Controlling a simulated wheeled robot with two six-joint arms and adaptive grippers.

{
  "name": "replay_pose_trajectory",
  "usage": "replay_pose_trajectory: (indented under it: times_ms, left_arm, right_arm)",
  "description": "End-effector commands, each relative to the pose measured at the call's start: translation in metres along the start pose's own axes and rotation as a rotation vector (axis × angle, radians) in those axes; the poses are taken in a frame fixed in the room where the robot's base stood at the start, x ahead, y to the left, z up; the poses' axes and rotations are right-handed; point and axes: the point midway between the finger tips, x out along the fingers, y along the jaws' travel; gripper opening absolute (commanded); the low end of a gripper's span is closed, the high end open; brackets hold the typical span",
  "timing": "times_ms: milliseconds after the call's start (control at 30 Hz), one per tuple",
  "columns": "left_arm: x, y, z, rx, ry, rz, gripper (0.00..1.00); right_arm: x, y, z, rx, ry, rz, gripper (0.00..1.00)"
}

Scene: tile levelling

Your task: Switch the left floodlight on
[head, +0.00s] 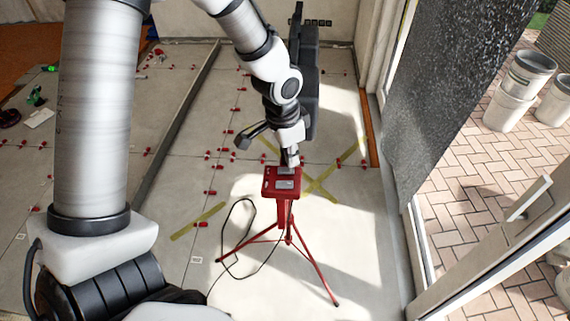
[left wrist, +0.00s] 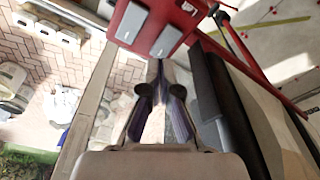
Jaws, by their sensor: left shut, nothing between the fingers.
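A red switch box (head: 268,188) sits on a red tripod (head: 322,278) in the middle of the head view. It carries two grey rocker switches, a front one (head: 285,184) and one by the fingers. The left wrist view shows both, a left one (left wrist: 131,23) and a right one (left wrist: 166,41). My left gripper (head: 290,163) points down at the box, shut and empty. Its fingertips (left wrist: 158,64) are close to the right switch; I cannot tell if they touch it. A dark panel (head: 305,90), perhaps a floodlight head, stands behind my arm. Its lamp face is hidden. My right gripper is out of view.
A black cable (head: 230,222) loops on the tiled floor left of the tripod. Red levelling clips (head: 211,193) and yellow tape (head: 199,221) mark the tiles. A speckled dark panel (head: 440,90) stands at right. White buckets (head: 512,100) are on the brick paving outside.

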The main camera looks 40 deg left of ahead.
Motion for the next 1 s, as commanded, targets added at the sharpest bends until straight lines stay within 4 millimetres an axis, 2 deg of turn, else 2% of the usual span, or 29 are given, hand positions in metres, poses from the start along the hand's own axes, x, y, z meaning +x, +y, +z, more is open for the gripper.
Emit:
replay_pose_trajectory:
  times_ms: [1000]
  left_arm:
    - [0.017, 0.000, 0.003, 0.000, -0.001, 0.000, 0.00]
  right_arm:
    - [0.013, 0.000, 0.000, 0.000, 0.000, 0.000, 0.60]
